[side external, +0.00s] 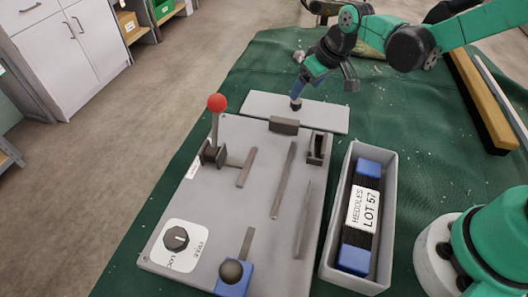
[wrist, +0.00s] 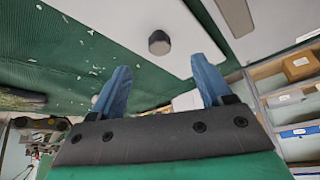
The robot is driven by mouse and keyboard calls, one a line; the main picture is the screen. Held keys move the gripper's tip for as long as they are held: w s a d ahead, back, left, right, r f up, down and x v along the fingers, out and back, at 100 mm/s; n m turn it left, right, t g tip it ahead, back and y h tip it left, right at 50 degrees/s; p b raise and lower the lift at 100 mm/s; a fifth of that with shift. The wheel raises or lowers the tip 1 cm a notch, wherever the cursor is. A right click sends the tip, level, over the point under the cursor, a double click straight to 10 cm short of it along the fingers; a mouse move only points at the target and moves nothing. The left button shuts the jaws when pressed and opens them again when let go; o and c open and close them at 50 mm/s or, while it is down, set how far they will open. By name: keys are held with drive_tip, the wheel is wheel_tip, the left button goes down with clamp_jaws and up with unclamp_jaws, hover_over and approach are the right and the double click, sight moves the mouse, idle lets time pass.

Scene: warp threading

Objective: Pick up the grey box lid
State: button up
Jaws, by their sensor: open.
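The grey box lid (side external: 325,117) is a flat light grey panel lying on the green cloth beyond the machine plate. A small dark round knob (side external: 296,105) stands on it. In the wrist view the lid (wrist: 115,18) fills the top middle, and its knob (wrist: 158,43) lies ahead of the gap between my fingertips. My gripper (wrist: 160,66) is open and empty, with two blue fingers spread wider than the knob. In the side view my gripper (side external: 298,95) is just above the knob. Whether a finger touches the lid cannot be told.
An open grey box (side external: 329,250) holds a blue-ended heddle pack labelled LOT 57. The machine plate (side external: 205,225) carries a red-knobbed lever (side external: 216,105), slotted bars and a dial. A dark block (side external: 284,125) sits near the lid's front edge. Green cloth right of the lid is clear.

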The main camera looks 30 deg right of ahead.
sight(298, 102)
drive_tip(key=shift+x, duration=2.65)
clamp_jaws()
